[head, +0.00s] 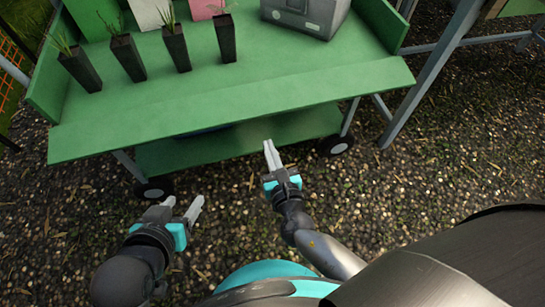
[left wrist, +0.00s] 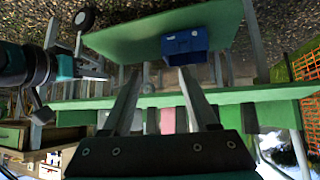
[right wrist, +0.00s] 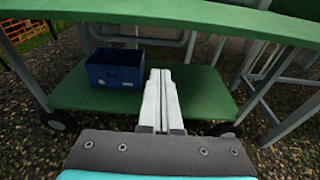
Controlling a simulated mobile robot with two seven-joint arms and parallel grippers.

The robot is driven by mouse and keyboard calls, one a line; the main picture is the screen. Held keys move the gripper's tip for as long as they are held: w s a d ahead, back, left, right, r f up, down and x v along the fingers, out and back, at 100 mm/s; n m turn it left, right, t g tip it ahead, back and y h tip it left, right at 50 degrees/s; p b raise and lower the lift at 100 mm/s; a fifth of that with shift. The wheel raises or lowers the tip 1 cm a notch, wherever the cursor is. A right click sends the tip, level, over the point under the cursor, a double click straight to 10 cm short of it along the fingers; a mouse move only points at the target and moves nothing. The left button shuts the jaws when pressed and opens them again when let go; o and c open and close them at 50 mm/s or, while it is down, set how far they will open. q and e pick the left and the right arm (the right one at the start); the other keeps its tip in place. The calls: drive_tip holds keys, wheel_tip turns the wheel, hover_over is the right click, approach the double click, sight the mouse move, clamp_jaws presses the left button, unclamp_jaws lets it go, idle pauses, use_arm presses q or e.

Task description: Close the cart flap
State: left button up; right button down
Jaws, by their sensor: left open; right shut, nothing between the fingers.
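The green cart flap (head: 235,118) is the long board along the cart's near edge in the head view. It is folded down, leaning outward, so the front of the cart top is open. In the right wrist view the flap (right wrist: 170,12) crosses the top. My left gripper (head: 186,203) is open and empty, in front of and below the flap's left half. My right gripper (head: 269,150) is shut and empty, just in front of and below the flap near its middle. I see no contact between either gripper and the flap.
Several dark plant pots (head: 127,58) and a grey box (head: 305,14) stand on the cart top, back from the flap. A blue crate (right wrist: 115,68) sits on the lower shelf (right wrist: 205,95). A grey table leg (head: 430,75) stands right of the cart. Gravel lies in front.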

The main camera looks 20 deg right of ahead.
sight(242, 108)
use_arm(q)
drive_tip(key=shift+s+a+p, duration=0.25)
drive_tip(key=shift+a+p, duration=0.05)
drive_tip(key=shift+a, duration=0.1)
use_arm(e)
drive_tip(key=shift+w+r, duration=0.5)
drive_tip(key=shift+w, duration=0.25)
drive_tip(key=shift+w+r, duration=0.5)
drive_tip(key=shift+w, duration=0.25)
drive_tip(key=shift+w+r, duration=0.5)
drive_tip(key=shift+w, duration=0.25)
use_arm(q)
drive_tip(key=shift+g, duration=0.3)
use_arm(e)
drive_tip(key=shift+r, duration=0.1)
